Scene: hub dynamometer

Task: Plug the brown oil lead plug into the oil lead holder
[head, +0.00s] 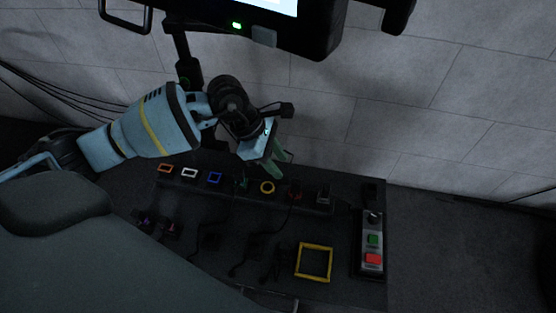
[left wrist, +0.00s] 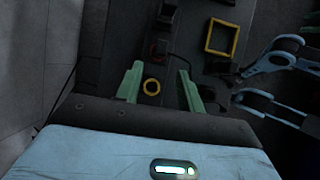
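My left gripper (head: 280,155) hangs above the back row of the dark bench. In the left wrist view its two green fingers (left wrist: 160,84) are spread and nothing is held between them. A yellow ring (left wrist: 151,87) on the bench shows in the gap, below the fingers; it also shows in the head view (head: 267,187). A dark reddish-brown block (head: 295,190) with a cable stands just right of the ring. I cannot tell which piece is the brown plug or the oil lead holder. Light-blue jointed parts (left wrist: 280,57) in the left wrist view may be my right gripper.
Orange (head: 165,168), white (head: 189,173) and blue (head: 214,177) frames line the row's left. A yellow square frame (head: 314,262) lies in front. Dark plugs and cables lie around (head: 210,240). A box with green and red buttons (head: 373,240) stands right; a screen overhangs.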

